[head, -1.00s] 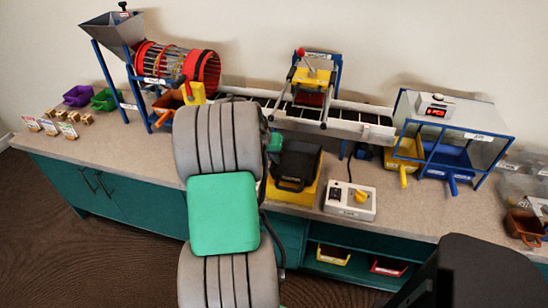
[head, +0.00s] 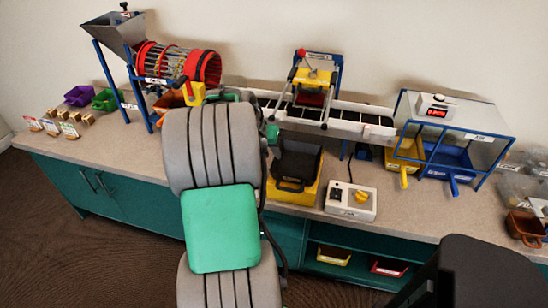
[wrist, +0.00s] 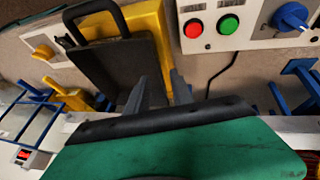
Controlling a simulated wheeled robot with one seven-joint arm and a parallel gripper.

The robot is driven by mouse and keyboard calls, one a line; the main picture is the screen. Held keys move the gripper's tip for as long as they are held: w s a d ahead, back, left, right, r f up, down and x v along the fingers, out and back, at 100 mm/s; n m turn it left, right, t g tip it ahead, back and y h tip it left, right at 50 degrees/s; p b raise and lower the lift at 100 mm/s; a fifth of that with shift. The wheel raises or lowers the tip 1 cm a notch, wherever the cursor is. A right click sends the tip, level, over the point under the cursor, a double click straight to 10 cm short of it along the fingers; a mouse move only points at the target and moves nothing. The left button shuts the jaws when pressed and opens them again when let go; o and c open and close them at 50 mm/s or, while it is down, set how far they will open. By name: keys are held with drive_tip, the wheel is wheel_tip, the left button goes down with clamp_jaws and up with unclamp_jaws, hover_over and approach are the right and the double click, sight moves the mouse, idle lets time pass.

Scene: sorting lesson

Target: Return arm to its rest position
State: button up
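My arm, grey ribbed links with a green panel, rises in front of the bench in the head view. Beyond the fingers is a black tray (wrist: 112,68) with a handle, resting on a yellow container (wrist: 152,28). In the head view the black tray (head: 297,162) and yellow container (head: 292,195) stand on the bench right of my arm.
The bench (head: 400,205) carries a drum sorter (head: 178,65), a conveyor (head: 345,125), a clear hood (head: 480,115) and a control box (head: 350,201). A box with red and green buttons (wrist: 228,25) shows in the wrist view. A brown bin (head: 524,226) stands at the right.

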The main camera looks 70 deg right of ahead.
drive_tip(key=w+a+r+n+t+y+p, duration=0.1)
drive_tip(key=w+a+r+n, duration=0.2)
drive_tip(key=w+a, duration=0.35)
drive_tip(key=w+a+r+n+t+p, duration=0.1)
drive_tip(key=w+a+r+n+t, duration=0.2)
drive_tip(key=a, duration=0.7)
drive_tip(key=w+a+r+n+y+p, duration=0.1)
drive_tip(key=w+a+r+n+p, duration=0.1)
drive_tip(key=w+a+r, duration=0.5)
drive_tip(key=s+a+f+n+y+p, duration=0.1)
drive_tip(key=s+a+n, duration=0.2)
drive_tip(key=a, duration=1)
drive_tip(key=s+a+f+n+y+p, duration=0.1)
drive_tip(key=a+n, duration=0.3)
drive_tip(key=a, duration=0.9)
drive_tip(key=shift+s+n+t+y, duration=0.4)
drive_tip(key=shift+s+y, duration=0.1)
drive_tip(key=shift+s, duration=0.4)
